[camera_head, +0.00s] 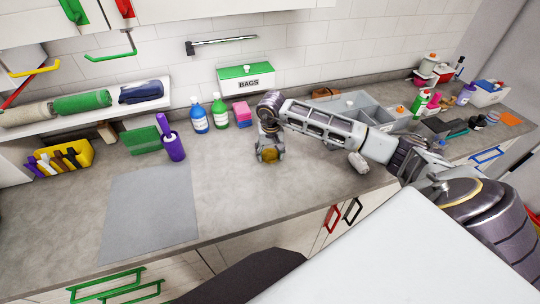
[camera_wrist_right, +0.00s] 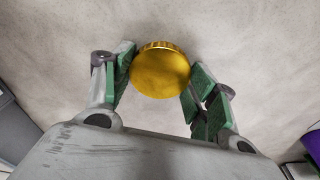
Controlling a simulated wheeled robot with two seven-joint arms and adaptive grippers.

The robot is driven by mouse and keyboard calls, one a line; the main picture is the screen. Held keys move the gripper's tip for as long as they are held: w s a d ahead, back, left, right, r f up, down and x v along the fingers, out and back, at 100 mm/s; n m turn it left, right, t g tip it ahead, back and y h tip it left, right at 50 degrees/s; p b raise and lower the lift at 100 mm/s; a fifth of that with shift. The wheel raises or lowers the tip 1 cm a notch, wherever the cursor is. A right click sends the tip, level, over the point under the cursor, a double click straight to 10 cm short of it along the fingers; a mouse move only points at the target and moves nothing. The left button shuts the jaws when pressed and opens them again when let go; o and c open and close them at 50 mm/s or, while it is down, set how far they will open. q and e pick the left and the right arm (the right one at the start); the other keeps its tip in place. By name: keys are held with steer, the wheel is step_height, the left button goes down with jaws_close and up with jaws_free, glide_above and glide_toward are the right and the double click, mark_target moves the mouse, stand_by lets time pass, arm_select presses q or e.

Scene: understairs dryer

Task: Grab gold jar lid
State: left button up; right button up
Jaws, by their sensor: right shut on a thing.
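The gold jar lid (camera_wrist_right: 160,72) is a round, ridged gold disc in the right wrist view, between the green-padded fingers of my right gripper (camera_wrist_right: 158,82). In the head view the gold lid (camera_head: 269,155) shows at the tips of my right gripper (camera_head: 270,152), over the grey countertop (camera_head: 235,190). My right gripper is shut on the lid, with pads at both its sides. I cannot tell whether the lid still touches the counter. My left gripper is not in view.
A grey mat (camera_head: 150,215) lies left of the gripper. The counter in front is clear.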

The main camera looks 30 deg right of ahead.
mark_target(270, 154)
steer(key=shift+r, duration=0.1)
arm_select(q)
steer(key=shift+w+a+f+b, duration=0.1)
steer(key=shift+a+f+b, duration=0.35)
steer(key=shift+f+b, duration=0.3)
arm_select(e)
step_height(270, 154, up, 10)
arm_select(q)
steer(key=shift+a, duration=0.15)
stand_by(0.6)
